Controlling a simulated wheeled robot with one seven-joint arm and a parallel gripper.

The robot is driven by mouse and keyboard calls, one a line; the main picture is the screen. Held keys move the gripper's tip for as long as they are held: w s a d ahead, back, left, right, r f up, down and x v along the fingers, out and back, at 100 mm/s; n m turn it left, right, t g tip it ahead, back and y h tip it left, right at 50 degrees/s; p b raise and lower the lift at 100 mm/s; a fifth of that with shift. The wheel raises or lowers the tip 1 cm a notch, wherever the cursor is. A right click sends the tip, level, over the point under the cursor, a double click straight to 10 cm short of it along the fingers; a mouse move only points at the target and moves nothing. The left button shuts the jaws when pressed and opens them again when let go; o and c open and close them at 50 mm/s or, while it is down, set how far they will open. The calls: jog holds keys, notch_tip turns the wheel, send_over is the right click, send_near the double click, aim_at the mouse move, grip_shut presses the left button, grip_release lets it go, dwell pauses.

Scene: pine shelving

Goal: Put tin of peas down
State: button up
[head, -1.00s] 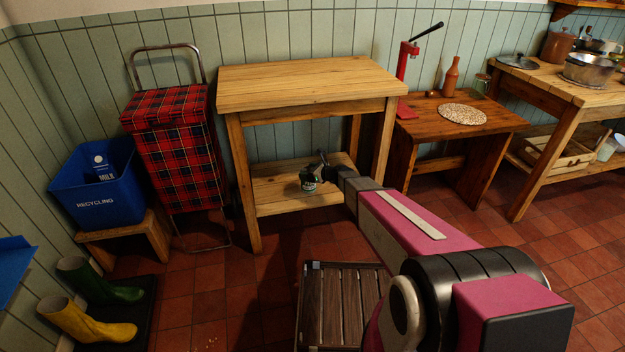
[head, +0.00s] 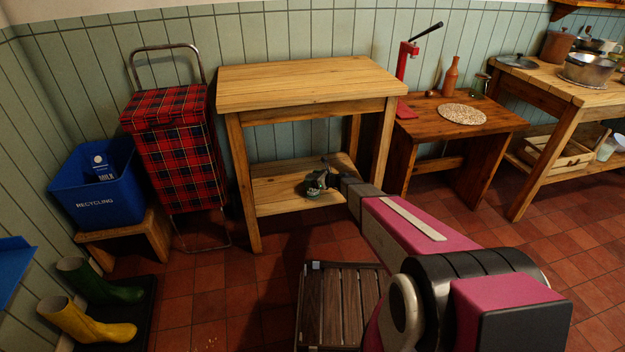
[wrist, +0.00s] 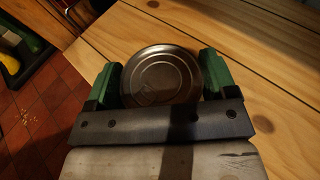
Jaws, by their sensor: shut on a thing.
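The tin of peas shows in the wrist view as a round metal lid (wrist: 162,76) between the two green fingers of my gripper (wrist: 160,82). My gripper is shut on the tin. In the head view, my gripper (head: 318,180) is over the lower shelf (head: 275,192) of the pine table, near its front right part. The tin (head: 312,187) is small and partly hidden by the gripper there. The lower shelf's boards lie around the tin in the wrist view (wrist: 270,110). I cannot tell whether the tin touches the shelf.
The table top (head: 305,82) is bare above the shelf, and its legs (head: 242,185) frame the opening. The shelf's left part is clear. A tartan trolley (head: 178,150) stands to the left. A slatted wooden stool (head: 340,305) stands on the floor in front.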

jog(key=o, duration=1.1)
jog(key=shift+o, duration=0.2)
jog(key=shift+r, duration=0.15)
jog(key=v, duration=1.2)
jog(key=s+d+r+n+g+h, duration=0.2)
jog(key=s+d+r+n+h, duration=0.2)
jog(key=s+n, duration=0.4)
jog(key=s+d+r+n+g+h, duration=0.2)
jog(key=s+d+r+n+h, duration=0.2)
jog(key=s+n, duration=0.4)
jog(key=s+d+r+n+g+h, duration=0.3)
jog(key=s+n, duration=0.4)
jog(key=s, duration=0.5)
notch_tip(320, 180, up, 2)
jog(key=shift+s+d+r+n+h, duration=0.1)
jog(key=shift+s+d+n+h, duration=0.25)
jog(key=shift+d+h, duration=0.7)
jog(key=shift+d, duration=0.1)
